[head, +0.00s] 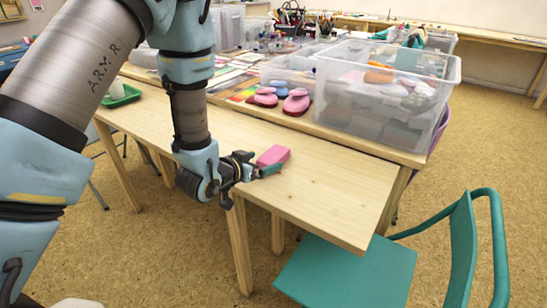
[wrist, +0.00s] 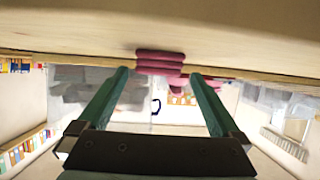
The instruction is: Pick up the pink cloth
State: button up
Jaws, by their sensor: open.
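The pink cloth (head: 273,155) is a small folded block lying near the front edge of the wooden table. In the wrist view, the cloth (wrist: 160,62) shows as stacked pink layers, just past the fingertips and centred in the gap between them. My gripper (head: 271,171) is low at the table's front edge, right beside the cloth. In the wrist view, its two teal fingers (wrist: 158,77) are spread apart with nothing between them. I cannot tell whether a fingertip touches the cloth. The head view hides part of the cloth's near side behind a finger.
The wooden table (head: 330,190) is bare right of the cloth. Behind it stand clear plastic bins (head: 430,125) and pink stamps (head: 296,102) on a second table. A green tray (head: 122,97) lies at left. A teal chair (head: 350,272) stands at the front right.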

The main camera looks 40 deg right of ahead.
aim_at(268, 159)
jog(key=p+x, duration=0.1)
jog(key=x, duration=0.3)
jog(key=shift+d, duration=0.35)
jog(key=c, duration=1.3)
